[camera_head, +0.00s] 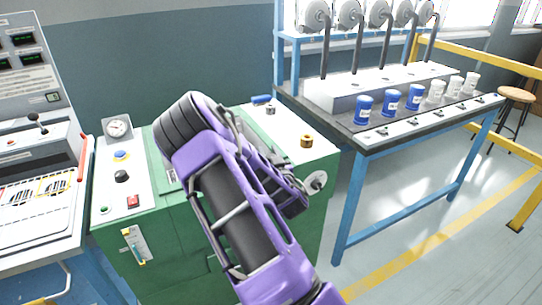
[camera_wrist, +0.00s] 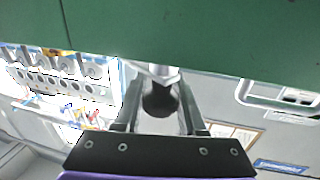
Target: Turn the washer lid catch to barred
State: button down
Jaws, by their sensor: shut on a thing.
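The washer seems to be the green cabinet (camera_head: 160,215) with a pale top, in the middle of the head view. My gripper (camera_wrist: 160,98) is at the green face in the wrist view, its fingers on either side of a dark round knob (camera_wrist: 160,103). It is shut on this knob, which looks like the handle of the lid catch. A silver piece (camera_wrist: 152,71) joins the knob at the green edge. In the head view my purple arm covers the middle of the washer and hides the fingertips. The catch's marked positions cannot be read.
A gauge (camera_head: 117,128), knobs and a red button (camera_head: 133,200) sit on the washer's left top. A brass fitting (camera_head: 306,141) is at its right. A blue-framed bench (camera_head: 355,150) with blue and white cups stands right; a control console (camera_head: 40,150) stands left.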

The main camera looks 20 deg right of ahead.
jog(key=n+y, duration=0.3)
jog(key=y, duration=0.2)
jog(key=a+n+y+b, duration=0.1)
jog(key=n+y, duration=0.1)
jog(key=y, duration=0.1)
jog(key=shift+s+n+g, duration=0.1)
jog(key=shift+n+g, duration=0.2)
jog(key=n+g+y, duration=0.1)
jog(key=n+y, duration=0.1)
jog(key=a+n+g+y, duration=0.1)
jog(key=g+y, duration=0.1)
jog(key=y, duration=0.1)
jog(key=n+g+y, duration=0.1)
jog(key=n+y, duration=0.1)
jog(key=shift+s+a+n+g+y, duration=0.3)
jog(key=shift+s+y, duration=0.05)
jog(key=shift+y, duration=0.05)
jog(key=shift+g, duration=0.3)
jog(key=shift+c, duration=2.4)
grip_release()
jog(key=shift+s, duration=0.1)
jog(key=v, duration=1.7)
jog(key=shift+d+f+p, duration=0.15)
jog(key=shift+f+p, duration=0.1)
jog(key=shift+p, duration=0.15)
